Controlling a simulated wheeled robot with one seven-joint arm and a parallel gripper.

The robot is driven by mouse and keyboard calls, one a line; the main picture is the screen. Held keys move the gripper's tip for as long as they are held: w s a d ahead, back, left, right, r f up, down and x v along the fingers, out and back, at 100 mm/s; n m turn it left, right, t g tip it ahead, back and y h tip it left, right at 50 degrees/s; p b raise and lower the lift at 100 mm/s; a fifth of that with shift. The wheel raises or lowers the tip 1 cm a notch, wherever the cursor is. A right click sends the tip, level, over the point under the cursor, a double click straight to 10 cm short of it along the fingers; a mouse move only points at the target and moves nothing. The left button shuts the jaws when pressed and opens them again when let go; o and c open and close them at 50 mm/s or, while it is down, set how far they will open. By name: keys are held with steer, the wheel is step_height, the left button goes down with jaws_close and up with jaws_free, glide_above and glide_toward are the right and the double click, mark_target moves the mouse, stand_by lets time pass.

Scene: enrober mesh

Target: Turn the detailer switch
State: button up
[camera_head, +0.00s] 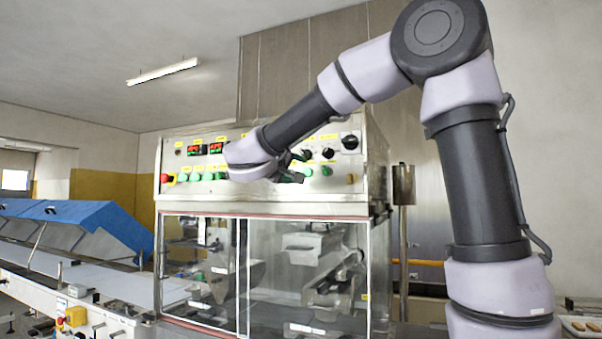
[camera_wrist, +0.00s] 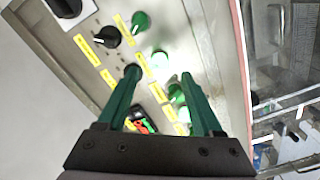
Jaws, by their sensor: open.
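The control panel (camera_head: 340,172) is the cream upper front of the machine, with black rotary switches, green buttons and yellow labels. The labels are too small to read, so I cannot tell which switch is the detailer. A black switch (camera_head: 327,153) shows right of my gripper (camera_head: 296,166), with a larger black knob (camera_head: 349,142) at the upper right. In the wrist view, my gripper (camera_wrist: 160,76) has two green fingers spread apart, pointing at the panel, with nothing visible between them but panel and lit buttons. A black switch (camera_wrist: 108,37) lies beyond the left fingertip. My arm hides part of the panel.
Green buttons (camera_wrist: 140,22) stand near the switches in the wrist view. Red digital displays (camera_head: 205,149) and a red stop button (camera_head: 165,178) are on the panel's left. Below it are clear doors (camera_head: 200,265). A conveyor with blue covers (camera_head: 85,222) stands left.

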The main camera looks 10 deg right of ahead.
steer(key=v, duration=0.6)
stand_by(0.3)
steer(key=s+d+f+m+g+y, duration=0.1)
steer(key=s+d+f+g, duration=0.35)
steer(key=d+f, duration=0.2)
steer(key=s+d+f+m+g+y, duration=0.2)
steer(key=s+d+f+g, duration=0.3)
steer(key=d, duration=0.3)
steer(key=s+a+f+m+t+y, duration=0.2)
steer(key=s+f+m+y, duration=0.3)
steer(key=s+f+y, duration=0.2)
steer(key=s+y, duration=0.2)
steer(key=s, duration=0.2)
steer(key=shift+s+f+m+y, duration=0.25)
steer(key=shift+f+m+y, duration=0.05)
steer(key=shift+m, duration=0.1)
